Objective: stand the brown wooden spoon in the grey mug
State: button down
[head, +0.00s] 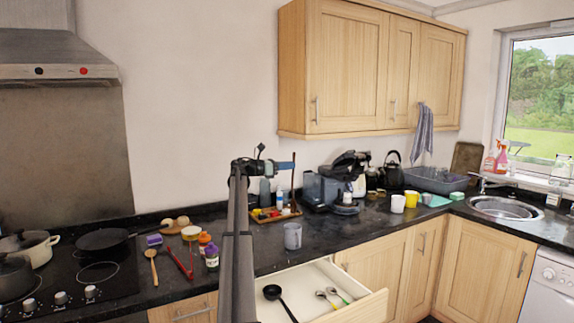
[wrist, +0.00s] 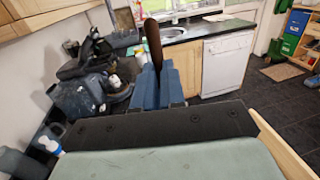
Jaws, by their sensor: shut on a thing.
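My gripper (head: 289,165) is shut on the brown wooden spoon (head: 293,190), high above the counter. The spoon hangs roughly upright, with its lower end pointing down. In the wrist view, the dark brown upper part of the spoon (wrist: 153,42) stands up between the blue fingers of my gripper (wrist: 159,70). The grey mug (head: 293,236) stands upright on the dark counter. In the head view it is below the spoon, with a gap between them; the depth offset is hard to tell. The mug's inside is mostly hidden.
A wooden tray (head: 257,219) with bottles and small items sits behind the mug. A coffee machine (head: 325,189) stands to the right. An open drawer (head: 352,309) with a black ladle (head: 272,292) is in front. Several utensils and jars lie left of my arm.

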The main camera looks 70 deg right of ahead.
notch_tip(320, 180, down, 11)
jog(key=shift+f, duration=0.15)
dwell(1.3)
dwell(0.3)
jog(key=c, duration=1.1)
grip_release()
jog(key=v, duration=1.4)
